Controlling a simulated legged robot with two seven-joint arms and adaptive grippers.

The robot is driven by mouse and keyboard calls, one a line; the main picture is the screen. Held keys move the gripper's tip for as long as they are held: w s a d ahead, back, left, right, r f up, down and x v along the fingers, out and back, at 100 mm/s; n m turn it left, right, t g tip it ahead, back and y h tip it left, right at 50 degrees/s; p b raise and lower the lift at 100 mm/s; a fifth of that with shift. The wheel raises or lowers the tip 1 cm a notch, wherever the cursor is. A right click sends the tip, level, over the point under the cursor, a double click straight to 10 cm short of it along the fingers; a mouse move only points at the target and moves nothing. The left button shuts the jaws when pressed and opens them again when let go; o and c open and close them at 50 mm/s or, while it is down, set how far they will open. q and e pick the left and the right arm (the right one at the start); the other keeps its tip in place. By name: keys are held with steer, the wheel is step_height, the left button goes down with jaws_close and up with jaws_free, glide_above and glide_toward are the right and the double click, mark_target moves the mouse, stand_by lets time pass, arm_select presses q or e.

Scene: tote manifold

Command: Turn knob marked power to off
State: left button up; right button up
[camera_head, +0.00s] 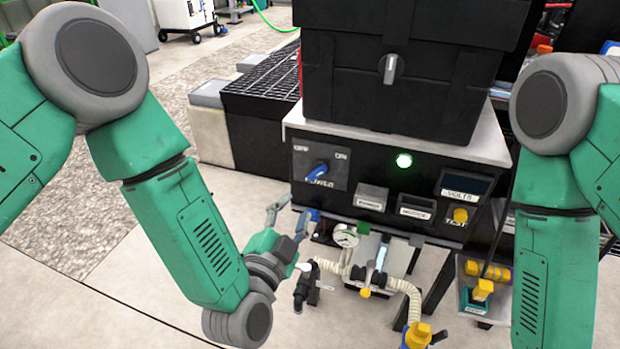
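The blue power knob (318,170) sits on a dark square plate on the front panel, at the left. OFF is printed at its upper left, ON at its upper right, and a partly legible POWER label lies below. The knob slants up toward the ON side. My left gripper (290,215) is below and left of the knob, apart from it. Its two fingers point up and are spread with nothing between them. My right arm (555,250) runs down the right side, and its gripper is out of view.
A lit green lamp (404,160), a VOLTS display (467,187) and a yellow TEST knob (460,215) share the panel. A black tote (400,90) stands on top. Below are a gauge (345,237), pale hoses (405,287) and a yellow valve (418,334).

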mark_target(316, 177)
arm_select(q)
steer(key=b+x, duration=0.1)
steer(key=x, duration=0.2)
steer(key=b+x, duration=0.1)
steer(key=x, duration=0.3)
steer(key=b+x, duration=0.1)
steer(key=x, duration=0.2)
steer(key=shift+w+d+f, duration=0.15)
steer(key=shift+d+f, duration=0.05)
steer(key=shift+d, duration=0.3)
steer(key=shift+w+a, duration=0.2)
steer(key=shift+a, duration=0.05)
steer(key=shift+d, duration=0.25)
jaws_close()
